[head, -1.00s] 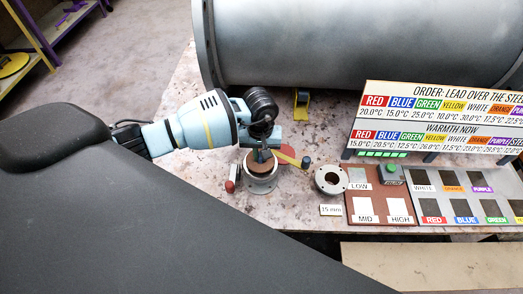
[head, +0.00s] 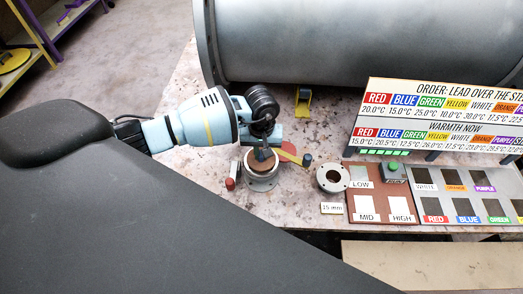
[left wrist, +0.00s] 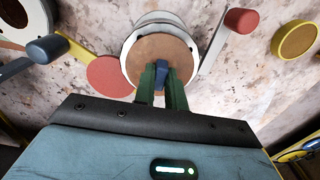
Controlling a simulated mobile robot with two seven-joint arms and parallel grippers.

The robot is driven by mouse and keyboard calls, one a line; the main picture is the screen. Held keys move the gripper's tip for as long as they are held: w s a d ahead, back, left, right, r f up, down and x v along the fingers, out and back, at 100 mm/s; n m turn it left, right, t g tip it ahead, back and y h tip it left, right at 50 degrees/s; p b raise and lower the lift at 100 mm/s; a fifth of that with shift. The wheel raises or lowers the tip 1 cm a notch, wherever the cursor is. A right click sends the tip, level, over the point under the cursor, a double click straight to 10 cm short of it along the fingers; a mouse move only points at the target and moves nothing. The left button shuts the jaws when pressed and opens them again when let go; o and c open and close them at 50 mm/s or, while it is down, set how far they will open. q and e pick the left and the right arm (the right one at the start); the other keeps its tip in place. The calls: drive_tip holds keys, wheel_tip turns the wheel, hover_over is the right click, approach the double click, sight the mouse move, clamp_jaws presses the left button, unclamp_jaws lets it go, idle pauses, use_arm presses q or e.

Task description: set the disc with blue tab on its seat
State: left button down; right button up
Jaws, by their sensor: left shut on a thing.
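The brown disc (left wrist: 150,50) with its blue tab (left wrist: 161,76) lies at the mouth of a short grey flanged pipe piece (head: 262,184). In the head view the disc (head: 256,166) shows only partly, below my gripper. My left gripper (left wrist: 161,88) is shut on the blue tab, its green fingers on either side of it. The disc looks roughly centred within the pale ring (left wrist: 128,40) in the left wrist view; whether it rests fully down I cannot tell. My right gripper is not in view.
A yellow arm with a red round paddle (left wrist: 108,77) and a dark knob (head: 307,159) stands close beside the pipe piece. A red-capped lever (head: 230,183) is on its left. A second flange (head: 332,178), labelled panels and a sign (head: 440,112) stand right; a large pipe (head: 350,40) lies behind.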

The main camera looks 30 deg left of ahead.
use_arm(q)
drive_tip(key=shift+f, duration=0.15)
drive_tip(key=c, duration=1.4)
unclamp_jaws()
drive_tip(key=shift+o, duration=0.2)
wheel_tip(320, 180, up, 8)
drive_tip(key=shift+f, duration=0.1)
